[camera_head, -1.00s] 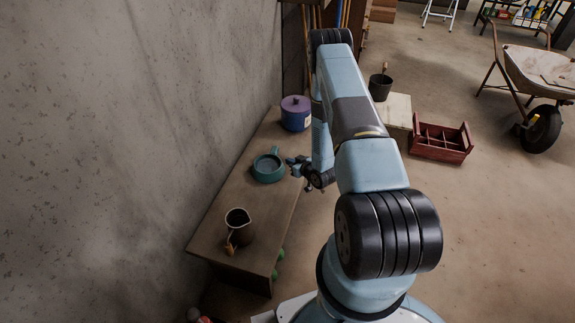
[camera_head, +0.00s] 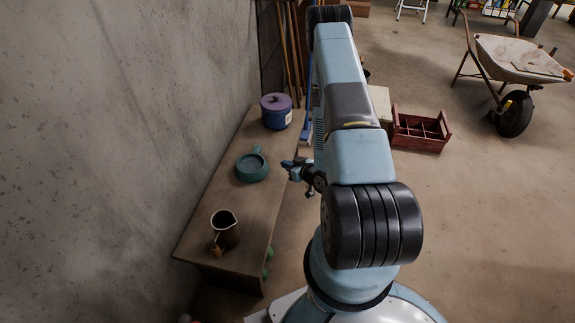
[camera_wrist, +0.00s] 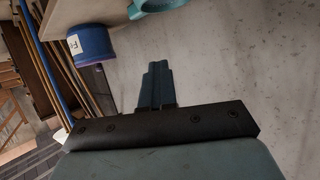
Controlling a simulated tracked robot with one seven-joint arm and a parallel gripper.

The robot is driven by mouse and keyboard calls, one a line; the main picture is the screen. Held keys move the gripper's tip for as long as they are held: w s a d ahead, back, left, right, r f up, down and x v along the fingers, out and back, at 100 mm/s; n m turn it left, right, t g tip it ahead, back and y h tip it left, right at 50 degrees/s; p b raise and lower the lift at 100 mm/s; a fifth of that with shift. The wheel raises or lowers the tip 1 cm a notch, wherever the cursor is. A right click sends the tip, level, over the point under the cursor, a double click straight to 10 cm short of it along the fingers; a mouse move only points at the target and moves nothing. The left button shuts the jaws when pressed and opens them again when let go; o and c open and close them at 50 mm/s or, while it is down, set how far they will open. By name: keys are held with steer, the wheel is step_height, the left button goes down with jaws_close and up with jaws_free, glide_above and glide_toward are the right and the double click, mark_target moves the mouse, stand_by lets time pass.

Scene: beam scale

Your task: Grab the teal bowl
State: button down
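The teal bowl (camera_head: 252,173) stands upright on the wooden bench (camera_head: 240,212), with a small teal handle-like part at its back. It also shows in the wrist view, cut off by the top edge (camera_wrist: 160,6). My gripper (camera_head: 288,165) is just to the right of the bowl, near the bench's right edge, apart from it. In the wrist view my gripper's fingers (camera_wrist: 157,82) are together at the middle of the black hand, with nothing between them.
A blue pot with a purple lid (camera_head: 276,112) stands behind the bowl. A dark jug (camera_head: 224,228) stands in front of it. A concrete wall (camera_head: 110,130) borders the bench's left side. A red crate (camera_head: 418,132) and a wheelbarrow (camera_head: 515,60) are on the floor at right.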

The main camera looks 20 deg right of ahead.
steer(key=shift+c, duration=1.9)
jaws_free()
steer(key=shift+s, duration=0.1)
